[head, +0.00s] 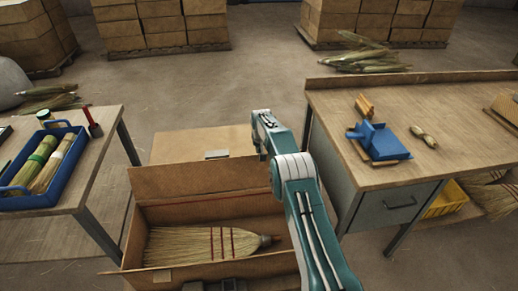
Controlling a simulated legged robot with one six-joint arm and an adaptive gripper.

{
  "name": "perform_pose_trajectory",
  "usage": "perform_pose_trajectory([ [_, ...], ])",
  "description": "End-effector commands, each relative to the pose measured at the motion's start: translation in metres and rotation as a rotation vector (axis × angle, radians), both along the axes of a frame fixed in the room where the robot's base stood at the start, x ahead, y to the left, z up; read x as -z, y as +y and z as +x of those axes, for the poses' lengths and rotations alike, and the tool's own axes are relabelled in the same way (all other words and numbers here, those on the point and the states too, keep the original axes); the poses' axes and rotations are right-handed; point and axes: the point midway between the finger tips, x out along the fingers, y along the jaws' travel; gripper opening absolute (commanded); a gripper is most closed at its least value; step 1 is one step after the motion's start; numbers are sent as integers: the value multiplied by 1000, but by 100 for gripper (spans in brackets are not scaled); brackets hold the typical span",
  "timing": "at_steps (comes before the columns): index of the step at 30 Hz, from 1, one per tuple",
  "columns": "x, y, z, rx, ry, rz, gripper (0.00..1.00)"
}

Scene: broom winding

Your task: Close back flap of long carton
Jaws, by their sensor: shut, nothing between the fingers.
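The long carton (137,245) stands open in front of me, its inside showing. A straw broom head (205,243) with red stitching lies in it. The back flap (190,179) stands up along the carton's far side, tilted and not folded over the opening.
A flat brown surface (185,140) with a small grey piece (217,154) lies behind the flap. The left table (75,190) holds a blue tray (70,185) of brooms.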

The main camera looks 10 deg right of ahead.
Motion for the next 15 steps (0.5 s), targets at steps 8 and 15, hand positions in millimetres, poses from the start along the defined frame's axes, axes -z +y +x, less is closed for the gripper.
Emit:
perform_pose_trajectory([
  [8,-6,0,-14,0,1,0,0],
  [15,-11,0,-28,-1,1,0,0],
])
